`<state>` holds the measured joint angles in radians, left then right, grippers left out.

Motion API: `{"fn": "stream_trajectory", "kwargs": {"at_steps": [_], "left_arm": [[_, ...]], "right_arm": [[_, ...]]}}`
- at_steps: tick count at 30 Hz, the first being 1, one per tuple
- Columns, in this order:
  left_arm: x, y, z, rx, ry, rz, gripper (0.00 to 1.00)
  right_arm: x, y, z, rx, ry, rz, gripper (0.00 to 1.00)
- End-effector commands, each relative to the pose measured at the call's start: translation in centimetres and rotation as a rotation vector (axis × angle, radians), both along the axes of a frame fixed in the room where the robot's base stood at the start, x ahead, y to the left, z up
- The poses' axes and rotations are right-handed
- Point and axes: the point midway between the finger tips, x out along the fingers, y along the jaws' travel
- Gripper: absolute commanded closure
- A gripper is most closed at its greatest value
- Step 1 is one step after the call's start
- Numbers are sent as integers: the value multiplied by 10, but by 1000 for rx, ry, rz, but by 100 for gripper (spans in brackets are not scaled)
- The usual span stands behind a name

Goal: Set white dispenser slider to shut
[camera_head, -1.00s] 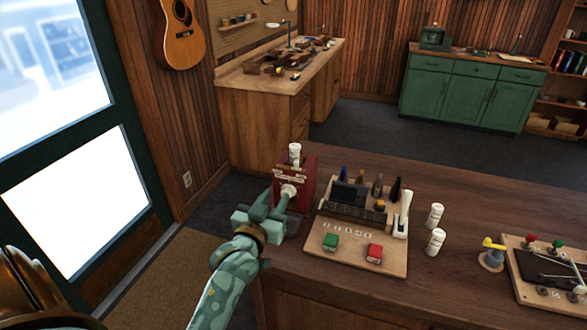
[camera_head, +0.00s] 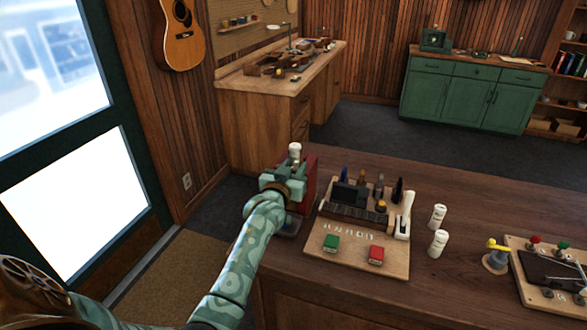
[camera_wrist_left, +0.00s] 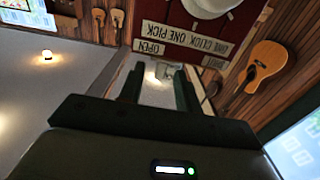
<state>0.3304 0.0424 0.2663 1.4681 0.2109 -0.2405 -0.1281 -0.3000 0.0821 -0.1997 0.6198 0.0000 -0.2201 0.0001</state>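The red dispenser (camera_head: 309,182) stands at the counter's left end, with a white cylinder (camera_head: 295,150) on top. My left gripper (camera_head: 283,172) is in front of it and hides much of its front, including the white knob. A white round part (camera_wrist_left: 207,6) shows at the top edge. The left fingers (camera_wrist_left: 160,92) are apart. I cannot tell the slider clearly between them. My right gripper is out of view.
The counter's front (camera_head: 450,290) is bare.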

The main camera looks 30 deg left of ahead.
Motion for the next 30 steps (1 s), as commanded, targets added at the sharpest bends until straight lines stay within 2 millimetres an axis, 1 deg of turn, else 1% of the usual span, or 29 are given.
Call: {"fn": "stream_trajectory", "kwargs": {"at_steps": [1, 2, 3, 4, 9, 11, 15, 18, 26, 27, 28, 29, 30], "left_arm": [[0, 0, 0, 0, 0, 0, 75], [0, 0, 0, 0, 0, 0, 83], [0, 0, 0, 0, 0, 0, 94], [0, 0, 0, 0, 0, 0, 100], [-1, 2, 0, 1, 1, 0, 100], [-2, 9, 1, 4, 2, 1, 100], [-8, 31, 2, 5, 2, 1, 100], [-9, 38, 1, 1, 2, 1, 100], [-10, 40, 0, 1, 1, 3, 100], [-10, 40, 0, 1, 1, 3, 80], [-10, 40, 0, 1, 1, 3, 72], [-10, 39, 0, 1, 1, 3, 66], [-10, 39, 0, 1, 0, 2, 66]], "right_arm": [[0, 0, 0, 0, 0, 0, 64], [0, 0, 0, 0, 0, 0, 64], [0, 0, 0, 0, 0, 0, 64], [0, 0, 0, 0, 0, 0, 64], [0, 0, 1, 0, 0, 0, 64], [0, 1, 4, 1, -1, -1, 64], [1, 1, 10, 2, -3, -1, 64], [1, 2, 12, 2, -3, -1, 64], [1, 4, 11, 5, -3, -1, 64], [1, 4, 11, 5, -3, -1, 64], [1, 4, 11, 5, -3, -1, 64], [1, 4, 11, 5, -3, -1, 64], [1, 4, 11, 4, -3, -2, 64]]}}
